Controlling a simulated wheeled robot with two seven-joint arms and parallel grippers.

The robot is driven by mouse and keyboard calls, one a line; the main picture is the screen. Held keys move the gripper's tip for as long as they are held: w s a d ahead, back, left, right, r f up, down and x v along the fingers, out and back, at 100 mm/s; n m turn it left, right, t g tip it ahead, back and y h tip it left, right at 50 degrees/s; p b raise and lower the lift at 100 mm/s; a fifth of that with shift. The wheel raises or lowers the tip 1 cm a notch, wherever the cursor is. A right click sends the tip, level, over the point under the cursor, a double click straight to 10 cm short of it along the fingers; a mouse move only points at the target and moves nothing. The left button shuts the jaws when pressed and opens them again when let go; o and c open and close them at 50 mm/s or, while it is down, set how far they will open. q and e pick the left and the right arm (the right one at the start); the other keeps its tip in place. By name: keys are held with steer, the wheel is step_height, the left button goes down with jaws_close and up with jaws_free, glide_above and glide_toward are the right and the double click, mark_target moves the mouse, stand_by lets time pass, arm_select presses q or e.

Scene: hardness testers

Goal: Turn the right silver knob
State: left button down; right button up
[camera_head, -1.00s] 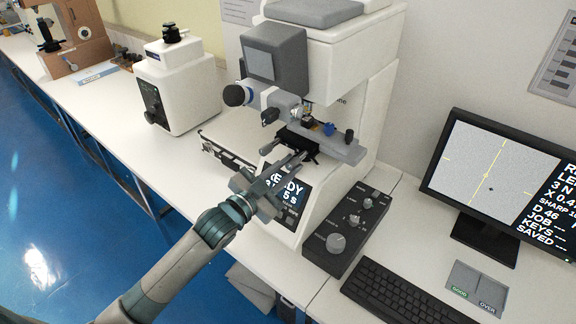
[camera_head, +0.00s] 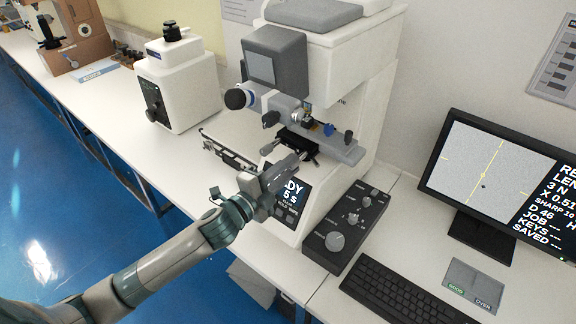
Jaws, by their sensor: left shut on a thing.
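The white hardness tester (camera_head: 345,120) stands on the bench with its dark stage (camera_head: 297,142) under the objective. One silver knob (camera_head: 268,149) sticks out at the stage's front left. My left gripper (camera_head: 294,160) reaches in from the lower left to the stage's front, right of that knob. It is shut on the right silver knob, which its fingers mostly hide. My right gripper is not in view.
A black control box (camera_head: 348,228) with silver knobs stands right of the tester, beside a keyboard (camera_head: 400,290). A monitor (camera_head: 495,185) shows a grey image with yellow lines. Another white instrument (camera_head: 178,80) stands at the left. The bench front left of the tester is mostly clear.

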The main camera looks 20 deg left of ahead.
arm_select(q)
steer(key=m+p, duration=0.4)
steer(key=m, duration=0.9)
steer(key=shift+m, duration=0.3)
stand_by(0.3)
steer(key=c, duration=1.6)
jaws_free()
steer(key=shift+s, duration=0.1)
